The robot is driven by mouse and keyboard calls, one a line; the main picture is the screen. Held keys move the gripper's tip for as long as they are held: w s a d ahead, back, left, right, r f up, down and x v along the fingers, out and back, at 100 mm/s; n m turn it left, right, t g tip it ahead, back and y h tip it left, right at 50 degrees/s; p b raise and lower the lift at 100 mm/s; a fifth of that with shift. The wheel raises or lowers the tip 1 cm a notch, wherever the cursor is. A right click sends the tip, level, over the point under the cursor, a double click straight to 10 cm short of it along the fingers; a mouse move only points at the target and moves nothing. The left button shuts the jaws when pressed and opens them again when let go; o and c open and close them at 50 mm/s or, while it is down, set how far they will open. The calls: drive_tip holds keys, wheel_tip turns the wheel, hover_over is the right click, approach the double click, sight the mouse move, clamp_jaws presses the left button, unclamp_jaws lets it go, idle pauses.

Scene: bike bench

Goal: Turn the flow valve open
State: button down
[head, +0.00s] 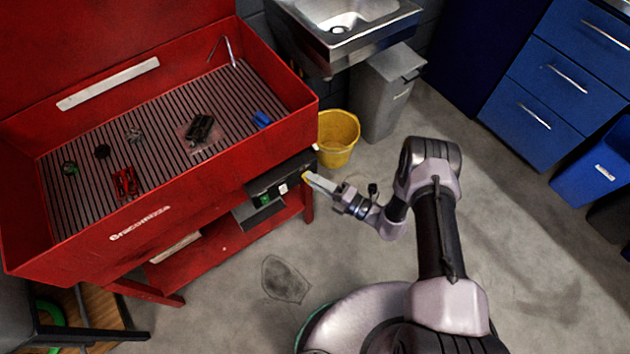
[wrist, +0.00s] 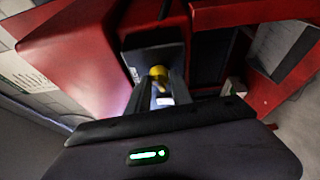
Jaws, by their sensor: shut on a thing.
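The flow valve is a small yellow knob (wrist: 157,73) on the dark control panel (head: 282,179) at the front right of the red parts washer. In the wrist view the knob sits between my fingers. In the head view only a bit of yellow shows at the fingertips. My gripper (head: 308,178) reaches the panel from the right and is shut on the yellow knob. It also shows in the wrist view (wrist: 158,85). The knob's turn angle cannot be told.
The red washer basin (head: 215,159) holds several small parts on its slatted grate. A yellow bucket (head: 338,138) stands on the floor behind my gripper, near a grey bin (head: 385,95) and a steel sink (head: 350,30).

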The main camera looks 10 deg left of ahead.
idle(0.4)
drive_tip(key=c, duration=1.1)
unclamp_jaws()
drive_tip(key=shift+c, duration=0.2)
drive_tip(key=p+v, duration=0.3)
drive_tip(key=v, duration=1.4)
drive_tip(key=shift+d+p, duration=0.2)
drive_tip(key=shift+p, duration=0.15)
